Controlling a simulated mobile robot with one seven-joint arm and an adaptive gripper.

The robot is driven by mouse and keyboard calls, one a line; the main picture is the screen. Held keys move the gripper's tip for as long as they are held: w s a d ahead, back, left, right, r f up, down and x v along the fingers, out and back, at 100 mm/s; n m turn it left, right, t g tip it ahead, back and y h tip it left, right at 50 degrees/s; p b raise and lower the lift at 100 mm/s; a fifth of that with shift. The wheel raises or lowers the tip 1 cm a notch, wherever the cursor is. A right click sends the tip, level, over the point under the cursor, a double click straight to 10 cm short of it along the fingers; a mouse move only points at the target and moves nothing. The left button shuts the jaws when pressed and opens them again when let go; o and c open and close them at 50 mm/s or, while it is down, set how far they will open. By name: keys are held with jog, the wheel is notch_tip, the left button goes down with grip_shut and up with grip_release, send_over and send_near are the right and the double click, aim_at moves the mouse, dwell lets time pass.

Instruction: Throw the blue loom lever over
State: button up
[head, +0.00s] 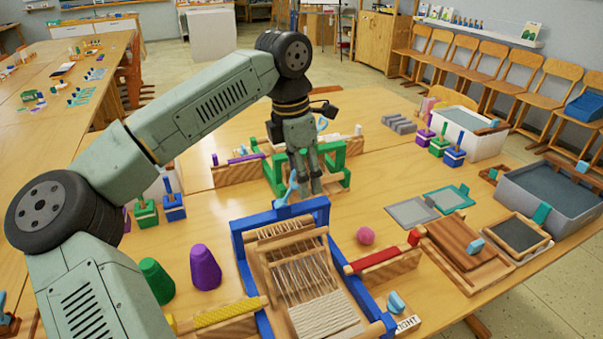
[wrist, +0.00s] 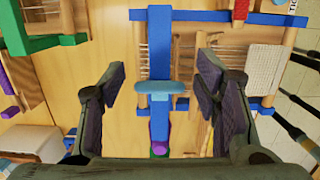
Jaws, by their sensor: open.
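The blue loom (head: 240,245), with pale warp threads, stands on the near table. A light-blue lever handle (head: 292,188) rises from its far blue crossbeam. My gripper (head: 309,188) points down over that end of the loom, close to the handle. In the wrist view my gripper (wrist: 160,85) is open and empty. The handle (wrist: 161,87) lies crosswise between its fingers, over the blue crossbeam (wrist: 158,40), with a gap on both sides. No contact with the fingers shows. How far below the fingertips the handle lies is hard to tell.
A green loom (head: 273,175) stands just behind my gripper. Purple (head: 205,267) and green (head: 155,281) cones stand left of the blue loom. A red-topped block (head: 380,257) and pink ball (head: 365,236) are at its right. Grey trays (head: 545,205) line the right edge.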

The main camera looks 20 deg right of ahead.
jog(key=shift+r, duration=0.1)
notch_tip(320, 180, up, 12)
jog(key=a, duration=0.1)
jog(key=shift+a, duration=0.25)
dwell(0.4)
